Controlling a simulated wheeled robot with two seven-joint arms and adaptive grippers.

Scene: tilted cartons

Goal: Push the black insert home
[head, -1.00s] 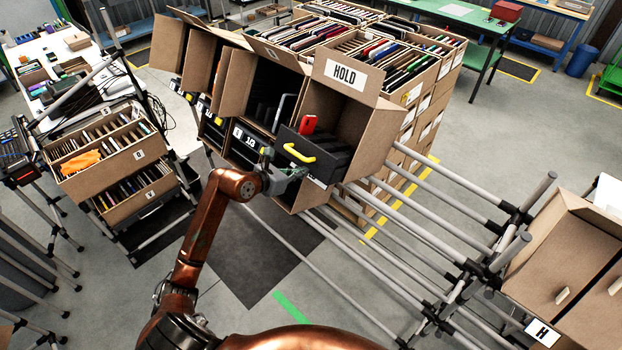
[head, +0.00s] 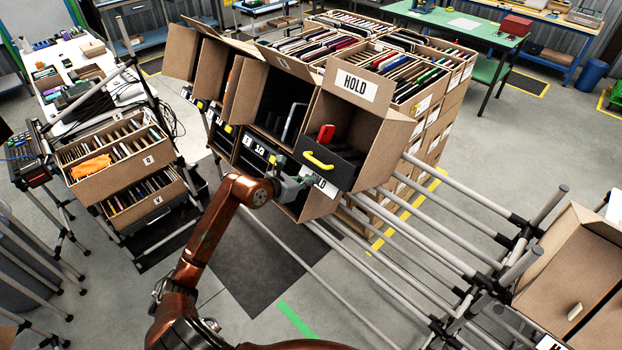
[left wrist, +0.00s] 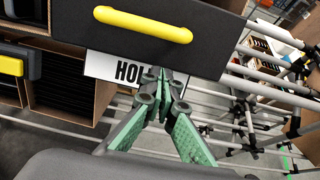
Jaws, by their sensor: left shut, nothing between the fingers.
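The black insert (head: 342,172) with a yellow handle (head: 318,161) sits in the tilted carton marked HOLD (head: 384,135). Its front panel is at the carton's mouth, and a red item (head: 326,134) stands up behind the panel. My left gripper (head: 307,184) is shut and empty, just below and left of the handle. In the left wrist view, its green-padded fingertips (left wrist: 163,82) overlap the HOLD label (left wrist: 120,70), under the insert's front panel (left wrist: 205,48). I cannot tell whether they touch anything. My right gripper is out of view.
Other open cartons (head: 288,85) with black inserts stand to the left. A rack of grey tubes (head: 435,210) runs to the lower right, towards another carton (head: 575,265). Stacked file boxes (head: 425,100) stand behind.

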